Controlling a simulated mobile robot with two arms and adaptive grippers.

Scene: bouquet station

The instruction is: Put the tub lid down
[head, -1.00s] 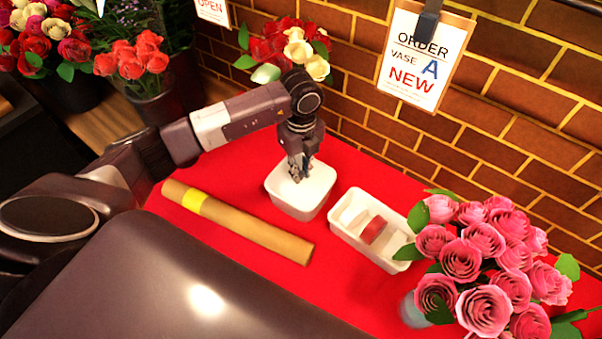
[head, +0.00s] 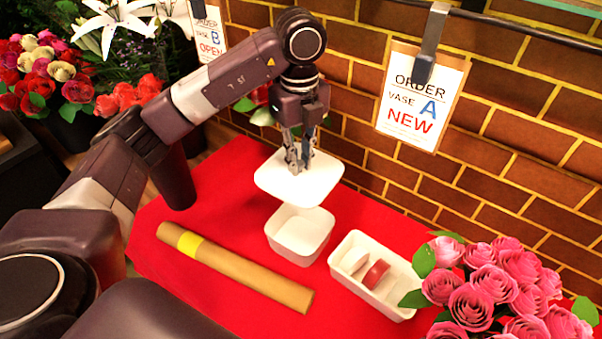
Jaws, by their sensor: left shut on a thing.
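The white tub lid (head: 318,186) is held level in the air above the white square tub (head: 300,236). My left gripper (head: 297,166) points down and is shut on the lid near its middle; the fingers hide the exact grip point. The tub stands on the red cloth with its top open, and the lid is clear of its rim. My right gripper is not in the head view.
A brown paper roll (head: 235,270) with a yellow band lies left of the tub. A white tray (head: 352,279) with ribbon rolls stands to its right. Pink roses (head: 495,290) fill the right front. The red cloth (head: 215,215) is bare behind the roll. A brick wall bounds the back.

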